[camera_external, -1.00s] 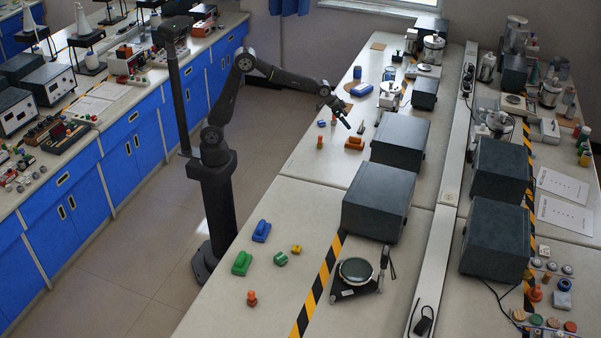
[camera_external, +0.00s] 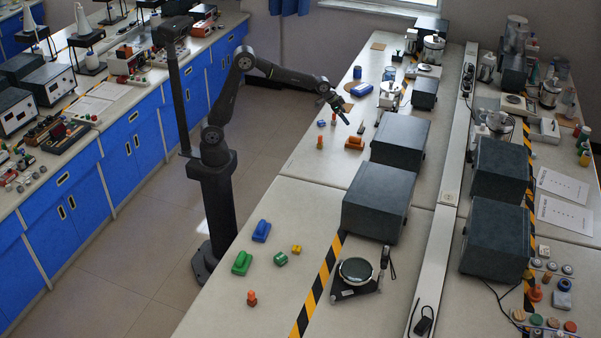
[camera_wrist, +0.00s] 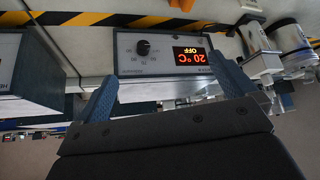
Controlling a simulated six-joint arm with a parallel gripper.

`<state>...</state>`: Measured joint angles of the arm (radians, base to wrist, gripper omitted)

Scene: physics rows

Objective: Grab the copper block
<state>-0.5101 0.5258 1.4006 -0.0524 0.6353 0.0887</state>
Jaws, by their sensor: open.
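An orange-brown block (camera_external: 355,143), the most copper-like block in view, lies on the right-hand bench in the external view. I cannot tell its metal for certain. My gripper (camera_external: 344,113) hangs over the bench beyond the block and slightly left of it, apart from it. In the wrist view my gripper (camera_wrist: 168,75) shows two blue-grey fingers spread wide with nothing held between them. The block cannot be made out in the wrist view.
A small orange weight (camera_external: 319,142) stands left of the block. Large dark boxes (camera_external: 400,138) stand close on its right. Blue, green and yellow pieces lie nearer the camera. In the wrist view a heater-like unit (camera_wrist: 145,65) reads 20 °C OFF, upside down.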

